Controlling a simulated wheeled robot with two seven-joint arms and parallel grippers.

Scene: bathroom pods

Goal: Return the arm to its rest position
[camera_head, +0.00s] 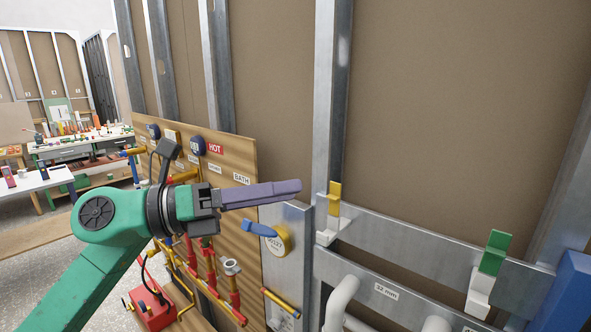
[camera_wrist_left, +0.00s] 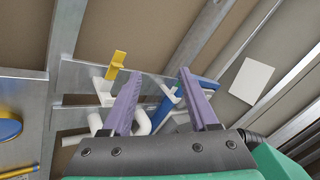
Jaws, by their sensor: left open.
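My left arm, green with a black wrist, comes in from the left in the head view. Its gripper (camera_head: 298,187) has purple fingers that point right, in front of the wall frame. In the left wrist view the two purple fingers (camera_wrist_left: 158,75) stand wide apart, with nothing between them at the tips. The gripper is open and empty. My right gripper is not in view.
A wooden panel (camera_head: 240,150) carries red and brass pipes behind the arm. A metal stud (camera_head: 328,110) and crossbar (camera_head: 400,240) hold a yellow clip (camera_head: 334,196) and a green clip (camera_head: 494,252). White pipes (camera_head: 340,300) sit below. Cluttered benches (camera_head: 85,145) stand far left.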

